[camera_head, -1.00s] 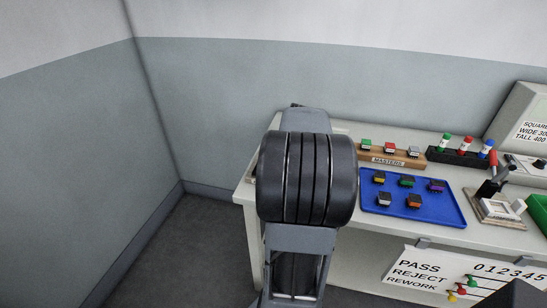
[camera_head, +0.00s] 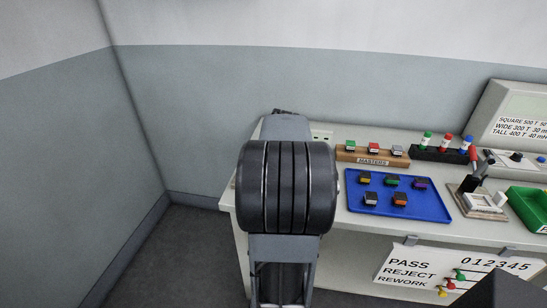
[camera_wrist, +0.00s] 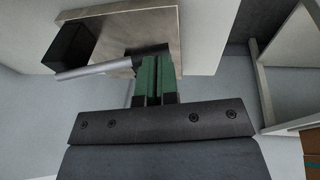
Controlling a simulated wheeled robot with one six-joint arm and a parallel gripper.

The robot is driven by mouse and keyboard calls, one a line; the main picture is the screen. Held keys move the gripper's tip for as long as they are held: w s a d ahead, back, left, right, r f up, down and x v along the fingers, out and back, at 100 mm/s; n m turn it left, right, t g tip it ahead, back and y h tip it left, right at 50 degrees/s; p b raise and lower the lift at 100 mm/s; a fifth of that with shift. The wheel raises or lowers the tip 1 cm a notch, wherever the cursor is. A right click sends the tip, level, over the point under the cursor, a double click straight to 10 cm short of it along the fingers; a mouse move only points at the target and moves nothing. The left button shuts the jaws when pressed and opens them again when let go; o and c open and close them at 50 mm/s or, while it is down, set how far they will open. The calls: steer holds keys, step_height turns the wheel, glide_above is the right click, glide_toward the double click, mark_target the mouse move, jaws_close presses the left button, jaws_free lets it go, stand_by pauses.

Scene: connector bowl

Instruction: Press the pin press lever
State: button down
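In the wrist view, my gripper (camera_wrist: 157,78) points at a brownish base plate (camera_wrist: 165,22). Its two green fingers are close together, with a thin dark line between them and nothing visible in them. A silver rod (camera_wrist: 95,72) runs from a black block (camera_wrist: 70,45) side to a dark cylinder (camera_wrist: 147,49) by the fingertips; this looks like a press lever. I cannot tell whether the fingers touch it. In the head view my arm hides the gripper and this fixture.
A blue tray (camera_head: 352,205) with several small coloured connectors lies right of my arm. Behind it are a wooden MASTERS block (camera_head: 372,161) and a black rack (camera_head: 432,155). A green bin (camera_head: 530,208) is at the right. Floor left of the table is clear.

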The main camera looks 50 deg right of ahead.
steer(key=a+p+v, duration=0.1)
steer(key=p+v, duration=0.1)
steer(key=v, duration=1.1)
steer(key=shift+s+r, duration=0.25)
steer(key=shift+s, duration=0.15)
